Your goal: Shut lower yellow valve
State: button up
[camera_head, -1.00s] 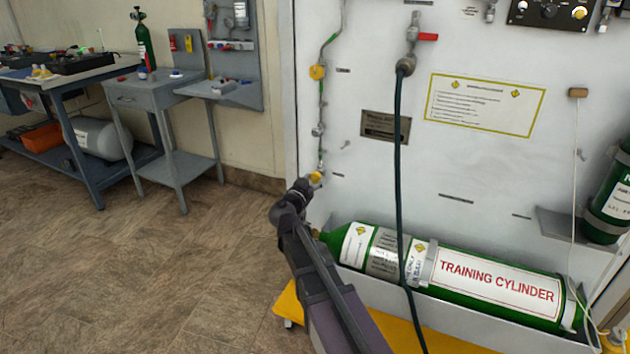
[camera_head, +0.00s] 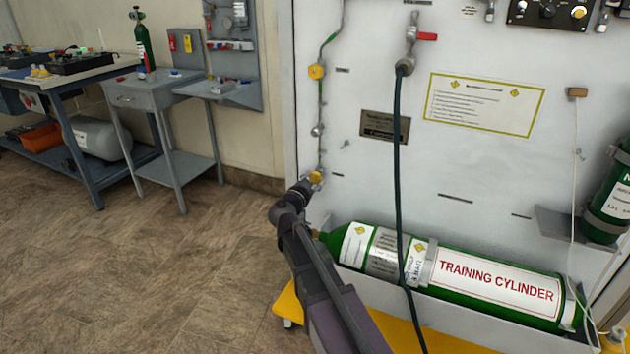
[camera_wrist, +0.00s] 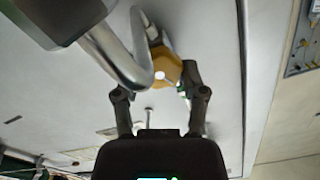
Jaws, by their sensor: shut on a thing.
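The lower yellow valve (camera_head: 315,177) is a small yellow knob low on the thin pipe at the left side of the white panel. My gripper (camera_head: 307,184) is at this knob, partly in front of it in the head view. In the wrist view the yellow knob (camera_wrist: 168,70) lies at the far end of the two dark fingers, and my gripper (camera_wrist: 160,92) is shut on it. A metal pipe bends close beside it. The exact contact of the fingertips is hard to make out. Another yellow valve (camera_head: 316,71) sits higher on the same pipe.
A green hose (camera_head: 398,180) hangs from the red-handled valve (camera_head: 426,37) to the right of my arm. The training cylinder (camera_head: 497,286) lies in a tray below. A grey side table (camera_head: 150,92) and a blue cart stand at the left; the floor between is clear.

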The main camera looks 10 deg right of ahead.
jog(key=shift+s+d+m, duration=0.1)
jog(key=shift+s+m, duration=0.05)
jog(key=shift+m, duration=2.15)
jog(key=shift+f, duration=0.1)
jog(key=o, duration=1)
jog(key=shift+o, duration=0.7)
jog(key=v, duration=1.2)
